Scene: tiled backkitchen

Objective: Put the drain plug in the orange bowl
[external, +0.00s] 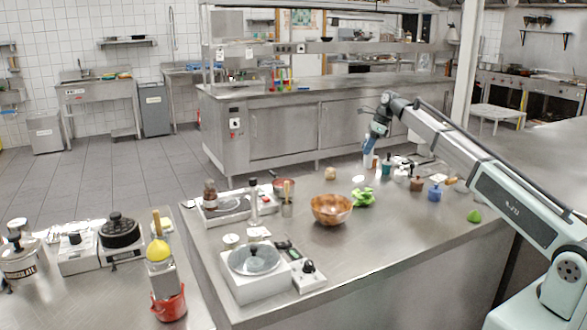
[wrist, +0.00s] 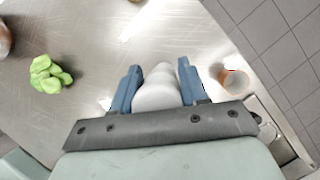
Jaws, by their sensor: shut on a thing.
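My gripper (wrist: 157,80) is shut on a white, rounded, stepped thing (wrist: 157,92) between its blue fingers. It may be the drain plug, but its lower part is hidden by the gripper's mount. In the external view my gripper (external: 369,152) is above the far part of the steel counter, right of and beyond the orange bowl. The orange bowl (external: 331,209) stands upright on the counter, and its inside looks empty. Only a brown edge, likely the bowl (wrist: 4,40), shows at the left of the wrist view.
A green crumpled thing (external: 363,197) lies right of the bowl; it also shows in the wrist view (wrist: 48,74). An orange-rimmed cup (wrist: 233,80) stands near the counter edge. Several small bottles and jars (external: 417,183) stand to the right. A scale (external: 254,262) stands front left.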

